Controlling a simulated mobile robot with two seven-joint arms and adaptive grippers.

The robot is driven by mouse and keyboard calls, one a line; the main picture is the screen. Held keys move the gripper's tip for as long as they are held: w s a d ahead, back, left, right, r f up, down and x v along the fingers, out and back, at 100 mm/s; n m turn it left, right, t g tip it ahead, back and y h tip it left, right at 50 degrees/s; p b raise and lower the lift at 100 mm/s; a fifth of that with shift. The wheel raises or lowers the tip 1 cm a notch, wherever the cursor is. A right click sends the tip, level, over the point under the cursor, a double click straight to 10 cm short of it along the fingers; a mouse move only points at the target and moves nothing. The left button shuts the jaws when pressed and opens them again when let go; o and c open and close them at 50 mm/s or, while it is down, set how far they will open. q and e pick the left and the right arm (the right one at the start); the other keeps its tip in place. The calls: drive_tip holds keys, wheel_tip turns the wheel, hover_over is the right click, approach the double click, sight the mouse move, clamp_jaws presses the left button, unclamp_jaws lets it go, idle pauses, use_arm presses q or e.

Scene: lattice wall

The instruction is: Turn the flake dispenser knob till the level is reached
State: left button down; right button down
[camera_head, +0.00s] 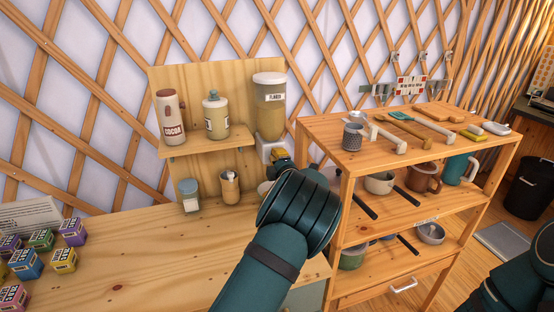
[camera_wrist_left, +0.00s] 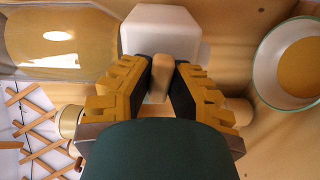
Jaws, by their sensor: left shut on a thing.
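The flake dispenser (camera_head: 269,104) is a clear cylinder of yellow flakes with a white lid, mounted on the wooden backboard. Its white outlet block (camera_wrist_left: 160,28) sits below the cylinder. The small beige knob (camera_wrist_left: 160,76) sticks out of this block. My left gripper (camera_head: 284,160) is at the block, its yellow fingers shut on the knob in the wrist view (camera_wrist_left: 161,80). A pale bowl with a green rim (camera_wrist_left: 264,84) stands under the outlet with yellow flakes inside; in the head view my arm hides most of it. My right gripper is out of frame.
A cocoa bottle (camera_head: 170,117) and a pale jar (camera_head: 215,115) stand on the small shelf (camera_head: 195,148). A lidded jar (camera_head: 189,195) and a wooden cup (camera_head: 229,188) stand below. Colourful boxes (camera_head: 27,265) sit left. A shelf unit (camera_head: 345,205) with kitchenware stands right.

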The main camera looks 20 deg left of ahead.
use_arm(q)
drive_tip(key=m, duration=0.3)
drive_tip(key=shift+r, duration=0.1)
drive_tip(key=m, duration=0.3)
drive_tip(key=m+p, duration=0.1)
drive_tip(key=m, duration=0.3)
drive_tip(key=shift+r+m+p, duration=0.1)
drive_tip(key=shift+m+p, duration=0.2)
drive_tip(key=m+p, duration=0.1)
drive_tip(key=m, duration=0.1)
drive_tip(key=shift+m, duration=0.4)
drive_tip(key=m+p, duration=0.1)
drive_tip(key=m, duration=0.3)
drive_tip(key=shift+p, duration=0.35)
drive_tip(key=m+p, duration=0.1)
drive_tip(key=m, duration=0.3)
drive_tip(key=m+p, duration=0.1)
drive_tip(key=m, duration=0.2)
drive_tip(key=shift+m+p, duration=0.8)
drive_tip(key=shift+m, duration=1.3)
